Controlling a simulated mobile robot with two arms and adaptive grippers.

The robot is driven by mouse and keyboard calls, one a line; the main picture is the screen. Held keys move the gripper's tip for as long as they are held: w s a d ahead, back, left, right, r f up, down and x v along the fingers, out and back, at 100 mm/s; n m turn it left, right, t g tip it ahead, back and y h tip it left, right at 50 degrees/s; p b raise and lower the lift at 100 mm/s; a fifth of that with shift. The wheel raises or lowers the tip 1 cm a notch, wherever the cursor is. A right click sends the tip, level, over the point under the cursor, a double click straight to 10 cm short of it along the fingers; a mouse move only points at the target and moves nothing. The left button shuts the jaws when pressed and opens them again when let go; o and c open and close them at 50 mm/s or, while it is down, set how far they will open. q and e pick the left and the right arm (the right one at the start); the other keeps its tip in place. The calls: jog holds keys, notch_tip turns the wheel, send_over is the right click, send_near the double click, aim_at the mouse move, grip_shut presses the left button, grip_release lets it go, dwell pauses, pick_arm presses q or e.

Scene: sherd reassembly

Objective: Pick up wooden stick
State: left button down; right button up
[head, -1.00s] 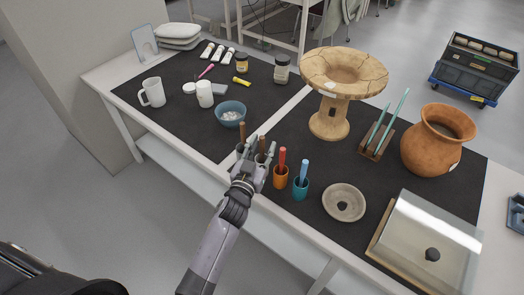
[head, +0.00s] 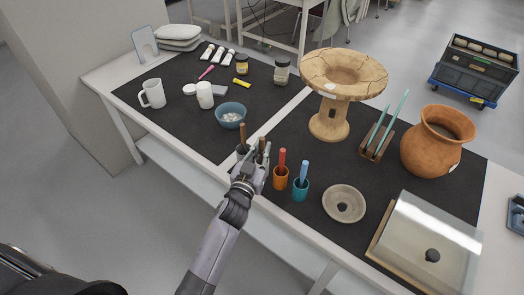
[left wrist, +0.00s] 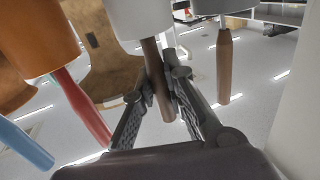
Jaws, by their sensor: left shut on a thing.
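Two brown wooden sticks stand in small cups at the table's front edge, one at the left (head: 242,131) and one nearer the orange cup (head: 262,146). My left gripper (head: 257,162) is at the one nearer the orange cup. In the left wrist view, which looks upside down, the gripper (left wrist: 163,86) is shut on this wooden stick (left wrist: 154,66), one finger on each side. The stick's other end is inside a pale cup (left wrist: 140,18). The second brown stick (left wrist: 224,68) hangs apart to the right there. My right gripper is not in view.
An orange cup (head: 280,183) with a red-handled tool (head: 282,158) and a teal cup (head: 300,190) with a blue-handled tool (head: 304,170) stand close to the right. A blue bowl (head: 230,120) is behind.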

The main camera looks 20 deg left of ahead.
pick_arm(q)
notch_tip(320, 180, up, 20)
jog(key=p, duration=0.2)
jog(key=shift+p, duration=0.35)
